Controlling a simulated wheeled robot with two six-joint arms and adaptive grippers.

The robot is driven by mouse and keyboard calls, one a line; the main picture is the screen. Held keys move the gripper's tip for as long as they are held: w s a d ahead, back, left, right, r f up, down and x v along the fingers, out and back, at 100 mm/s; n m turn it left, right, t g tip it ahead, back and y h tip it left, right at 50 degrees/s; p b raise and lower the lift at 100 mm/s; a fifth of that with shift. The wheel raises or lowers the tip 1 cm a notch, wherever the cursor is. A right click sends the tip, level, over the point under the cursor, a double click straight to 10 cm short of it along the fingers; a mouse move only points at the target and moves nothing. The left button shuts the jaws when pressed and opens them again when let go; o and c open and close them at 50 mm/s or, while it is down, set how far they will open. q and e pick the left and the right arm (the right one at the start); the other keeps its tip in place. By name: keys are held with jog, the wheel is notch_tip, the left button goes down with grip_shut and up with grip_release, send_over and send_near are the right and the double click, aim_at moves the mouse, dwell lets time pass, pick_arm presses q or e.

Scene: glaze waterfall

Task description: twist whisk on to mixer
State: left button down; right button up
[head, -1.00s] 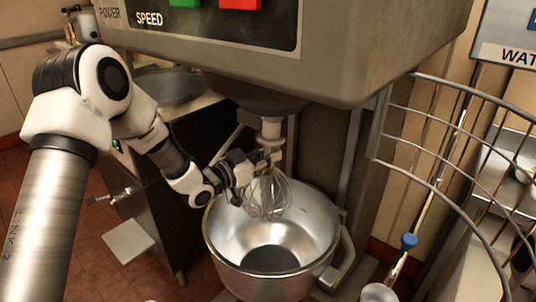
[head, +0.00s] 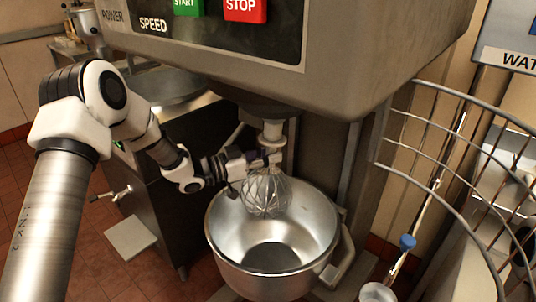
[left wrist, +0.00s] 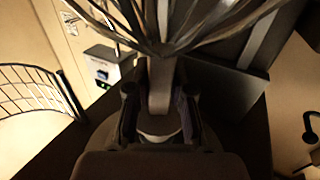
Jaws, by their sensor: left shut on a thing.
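The mixer (head: 330,70) stands with its head above a large steel bowl (head: 225,225). A pale shaft (head: 273,132) comes down from under the mixer head. The wire whisk (head: 266,196) hangs upright just below this shaft, over the bowl. My left gripper (head: 264,161) is shut on the whisk's stem at its top. The left wrist view shows the whisk (left wrist: 160,85) between the two fingers, its wires spreading out. Whether the stem touches or sits in the shaft I cannot tell. My right gripper is in neither view.
An open wire guard (head: 440,180) swings out at the right of the bowl. A blue-capped rod (head: 407,243) stands near it. A dark cabinet (head: 160,215) with a valve handle is at the left. The bowl is empty inside.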

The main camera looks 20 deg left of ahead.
pick_arm(q)
jog(key=shift+s+d+f+m+g+h+p, duration=0.25)
jog(key=shift+d+f+m+g+h+p, duration=0.1)
jog(key=shift+m+g+h, duration=0.2)
jog(key=shift+f+m+g+h, duration=0.1)
jog(key=shift+m+g+h, duration=0.35)
jog(key=shift+g, duration=0.3)
jog(key=c, duration=1.4)
grip_release()
jog(key=shift+c, duration=0.2)
jog(key=o, duration=0.5)
jog(key=shift+s+d, duration=0.15)
jog(key=shift+d, duration=0.05)
jog(key=shift+s+d+r, duration=0.1)
jog(key=shift+d+r, duration=0.25)
jog(key=shift+d, duration=0.05)
jog(key=shift+a, duration=0.25)
jog(key=o, duration=0.9)
jog(key=shift+r, duration=0.1)
jog(key=shift+o, duration=0.2)
jog(key=shift+a, duration=0.1)
